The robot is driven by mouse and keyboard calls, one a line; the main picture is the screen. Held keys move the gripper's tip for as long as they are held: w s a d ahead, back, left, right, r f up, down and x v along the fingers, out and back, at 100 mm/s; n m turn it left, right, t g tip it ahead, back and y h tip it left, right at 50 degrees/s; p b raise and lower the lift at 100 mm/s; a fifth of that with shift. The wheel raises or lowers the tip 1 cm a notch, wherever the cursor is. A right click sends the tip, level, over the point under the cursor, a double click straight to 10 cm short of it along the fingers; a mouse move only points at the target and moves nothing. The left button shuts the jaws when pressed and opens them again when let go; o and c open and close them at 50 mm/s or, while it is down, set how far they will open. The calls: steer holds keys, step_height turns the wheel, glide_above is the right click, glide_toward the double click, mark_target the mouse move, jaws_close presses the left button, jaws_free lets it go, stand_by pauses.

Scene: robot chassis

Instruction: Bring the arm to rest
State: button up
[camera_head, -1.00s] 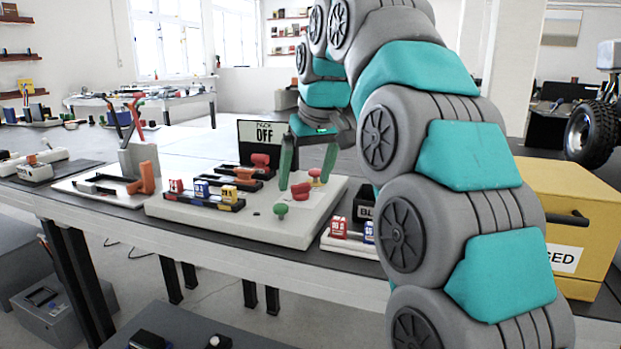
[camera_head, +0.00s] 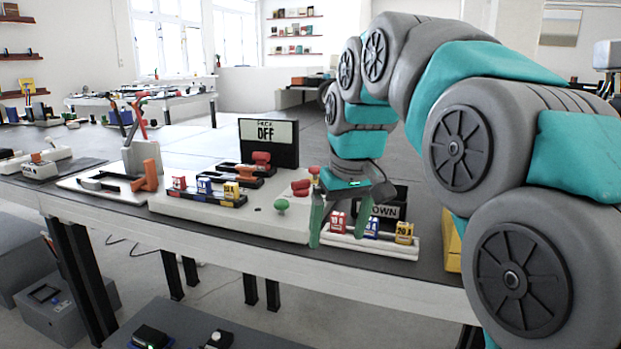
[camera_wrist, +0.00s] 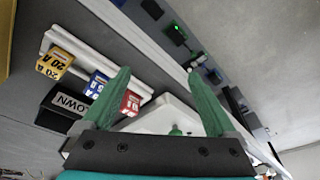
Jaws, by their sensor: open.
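My grey and teal arm comes in from the right of the head view. My gripper (camera_head: 338,228) has green fingers spread apart and pointing down, with nothing between them. In the head view it overlaps the left end of a white tray (camera_head: 390,247) with small red (camera_head: 337,222), blue (camera_head: 371,228) and yellow (camera_head: 404,232) blocks. In the wrist view the two green fingers (camera_wrist: 165,98) are well apart and empty. Whether the fingers touch anything below cannot be told.
A yellow box (camera_head: 452,240) is partly hidden by my arm. The table's far middle is clear.

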steer(key=s+d+f+m+g, duration=0.1)
steer(key=s+d+f, duration=0.2)
steer(key=s+f, duration=0.4)
steer(key=s+d+f+m+g, duration=0.1)
steer(key=s+d+f, duration=0.3)
steer(key=s+f, duration=0.4)
steer(key=s+d+f+m+g+h, duration=0.1)
steer(key=s+d+f+m+g, duration=0.1)
steer(key=s+f, duration=0.6)
steer(key=s+d, duration=0.1)
steer(key=s, duration=0.6)
steer(key=shift+s+d, duration=0.15)
steer(key=shift+s, duration=0.1)
steer(key=shift+c, duration=0.3)
